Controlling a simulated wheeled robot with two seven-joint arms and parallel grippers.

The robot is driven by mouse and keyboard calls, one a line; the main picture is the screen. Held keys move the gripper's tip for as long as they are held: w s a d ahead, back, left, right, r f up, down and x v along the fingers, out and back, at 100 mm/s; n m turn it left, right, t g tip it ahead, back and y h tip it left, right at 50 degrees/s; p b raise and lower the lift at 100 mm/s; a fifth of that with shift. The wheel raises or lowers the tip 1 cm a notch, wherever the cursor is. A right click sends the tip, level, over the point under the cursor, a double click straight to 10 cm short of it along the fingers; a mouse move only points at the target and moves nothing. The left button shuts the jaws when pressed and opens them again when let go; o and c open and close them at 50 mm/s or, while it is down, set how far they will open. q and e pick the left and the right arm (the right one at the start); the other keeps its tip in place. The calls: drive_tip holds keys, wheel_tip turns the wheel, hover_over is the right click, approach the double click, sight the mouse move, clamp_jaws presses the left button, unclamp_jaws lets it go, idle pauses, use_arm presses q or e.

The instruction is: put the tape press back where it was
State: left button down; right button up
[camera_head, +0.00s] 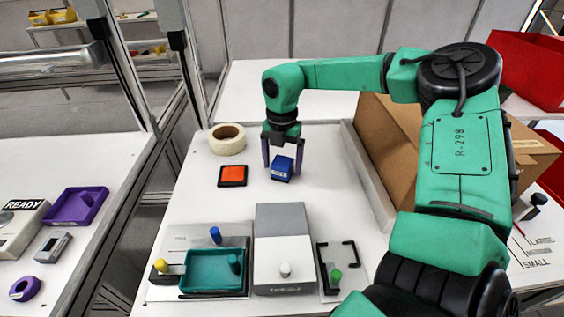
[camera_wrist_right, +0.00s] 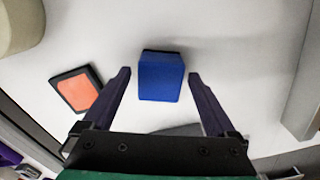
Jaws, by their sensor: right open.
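In the right wrist view the blue block (camera_wrist_right: 160,76) lies between the open fingertips (camera_wrist_right: 159,75), with a gap on both sides. My left gripper is not in view.
An orange pad with a dark rim (camera_head: 232,175) lies left of the block, and a cream tape roll (camera_head: 227,139) behind it. A teal tray (camera_head: 212,270), a grey-white box (camera_head: 284,245) and a black bracket (camera_head: 335,256) stand in front. A cardboard box (camera_head: 395,140) stands right.

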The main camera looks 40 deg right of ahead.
sight(282, 162)
wheel_tip(282, 162, up, 12)
drive_tip(key=shift+a+f, duration=0.1)
drive_tip(key=shift+f, duration=0.05)
idle(0.5)
